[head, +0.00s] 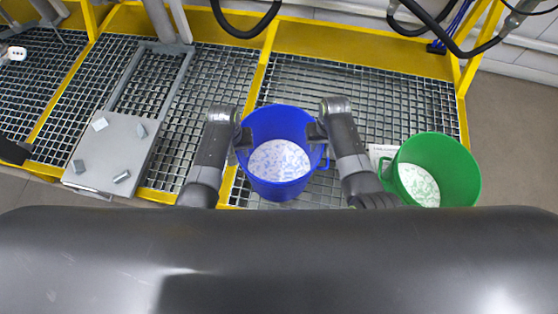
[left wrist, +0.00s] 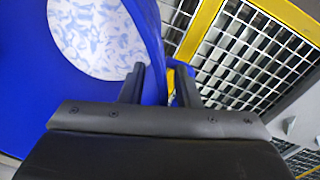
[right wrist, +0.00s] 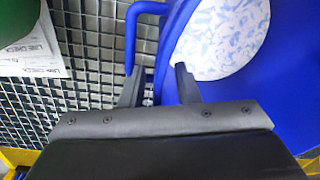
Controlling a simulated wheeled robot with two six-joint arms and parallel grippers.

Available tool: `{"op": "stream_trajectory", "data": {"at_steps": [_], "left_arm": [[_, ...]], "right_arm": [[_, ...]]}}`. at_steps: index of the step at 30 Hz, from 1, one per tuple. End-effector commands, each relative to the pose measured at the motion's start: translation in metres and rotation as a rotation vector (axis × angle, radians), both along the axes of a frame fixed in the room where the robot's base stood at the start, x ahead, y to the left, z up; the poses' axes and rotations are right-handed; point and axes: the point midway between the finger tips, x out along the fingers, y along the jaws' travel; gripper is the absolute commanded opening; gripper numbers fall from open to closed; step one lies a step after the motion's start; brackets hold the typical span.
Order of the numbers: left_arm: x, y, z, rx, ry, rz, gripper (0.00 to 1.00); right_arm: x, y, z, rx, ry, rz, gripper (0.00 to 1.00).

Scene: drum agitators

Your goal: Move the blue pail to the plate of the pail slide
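The blue pail (head: 305,127) holds white, blue-flecked contents and stands upright between my grippers, over the front of the grating. My left gripper (head: 243,138) is at its left side. In the left wrist view its fingers (left wrist: 159,75) stand apart on either side of the pail wall (left wrist: 152,40), by a handle. My right gripper (head: 316,132) is at the right side; in the right wrist view its fingers (right wrist: 161,75) also straddle the wall, by the handle (right wrist: 130,38). Contact is unclear. The slide's grey plate (head: 112,155), with several small blocks on it, lies at left.
A green pail (head: 453,160) with similar contents stands at right, with a printed paper (right wrist: 28,50) beside it. Yellow bars (head: 258,85) divide and edge the grating (head: 350,90). Black hoses (head: 246,32) hang at the back.

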Motion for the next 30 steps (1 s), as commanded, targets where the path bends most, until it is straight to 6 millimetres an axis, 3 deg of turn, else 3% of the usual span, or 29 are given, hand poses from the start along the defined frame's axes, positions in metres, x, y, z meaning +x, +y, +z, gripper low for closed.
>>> {"op": "stream_trajectory", "data": {"at_steps": [8,15,30], "left_arm": [[0.0004,0.0000,-0.0006,0.000,-0.001,0.000,0.29],[0.0004,-0.0001,-0.0005,0.000,-0.001,0.000,0.00],[0.0003,0.0002,-0.0004,0.001,-0.001,0.000,0.00]], "right_arm": [[0.0001,0.0000,-0.0007,0.000,0.000,0.000,0.29],[0.0000,-0.0001,-0.0006,0.000,0.000,0.000,0.00],[-0.0001,-0.0002,-0.0006,-0.001,0.000,0.000,0.00]]}}
